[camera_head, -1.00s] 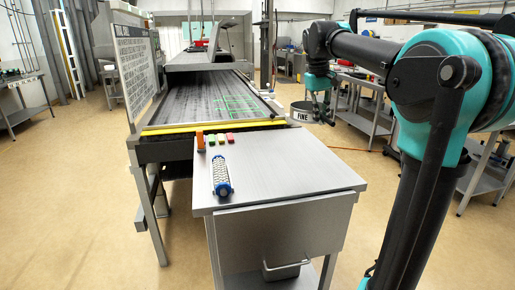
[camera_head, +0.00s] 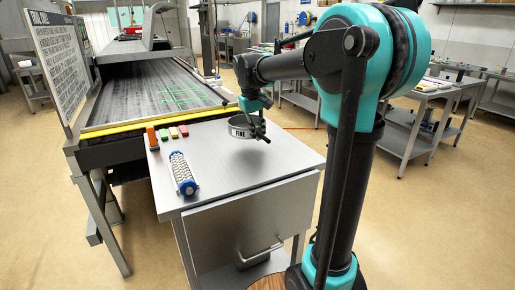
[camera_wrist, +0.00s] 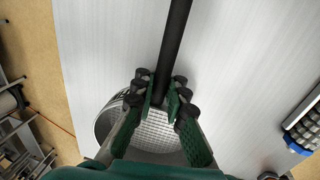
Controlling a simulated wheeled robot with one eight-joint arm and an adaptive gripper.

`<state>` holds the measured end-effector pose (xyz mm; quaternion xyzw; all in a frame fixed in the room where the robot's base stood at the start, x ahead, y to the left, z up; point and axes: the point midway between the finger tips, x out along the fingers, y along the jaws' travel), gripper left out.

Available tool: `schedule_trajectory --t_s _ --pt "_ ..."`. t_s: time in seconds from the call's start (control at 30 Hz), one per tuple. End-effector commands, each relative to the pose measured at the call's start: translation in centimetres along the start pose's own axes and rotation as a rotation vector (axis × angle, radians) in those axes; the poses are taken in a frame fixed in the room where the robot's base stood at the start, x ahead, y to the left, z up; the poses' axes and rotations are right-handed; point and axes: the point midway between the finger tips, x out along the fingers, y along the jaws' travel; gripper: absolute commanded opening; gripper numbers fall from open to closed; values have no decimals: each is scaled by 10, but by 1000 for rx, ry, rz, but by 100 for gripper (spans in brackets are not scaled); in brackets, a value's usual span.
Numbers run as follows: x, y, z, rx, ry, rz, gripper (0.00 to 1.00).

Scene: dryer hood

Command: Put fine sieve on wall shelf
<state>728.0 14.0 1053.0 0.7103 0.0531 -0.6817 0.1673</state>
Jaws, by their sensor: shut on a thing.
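The fine sieve (camera_head: 240,130) is a grey, round, mesh-bottomed pan with a "FINE" label. My gripper (camera_head: 258,127) is shut on its dark handle and appears to hold it above the far right part of the metal table. In the wrist view, the handle (camera_wrist: 174,45) runs up between the fingertips of my gripper (camera_wrist: 165,95). The sieve's mesh bowl (camera_wrist: 152,130) shows below and behind the fingers, partly hidden by them. A shelf (camera_head: 470,4) on the back wall is cut by the top right edge; I cannot tell if it is the wall shelf.
The metal table (camera_head: 225,180) carries a roller (camera_head: 183,173) and several small coloured blocks (camera_head: 163,132). The dryer conveyor (camera_head: 150,95) stands behind it. Grey workbenches (camera_head: 425,110) stand at the right. Open floor lies between the table and benches.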

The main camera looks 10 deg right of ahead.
Motion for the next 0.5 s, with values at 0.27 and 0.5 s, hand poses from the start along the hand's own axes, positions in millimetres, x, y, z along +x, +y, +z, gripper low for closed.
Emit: schedule_trajectory --t_s 0.27,0.5 --pt "22 -4 0 0 0 0 0" --pt "51 -8 0 0 0 0 0"
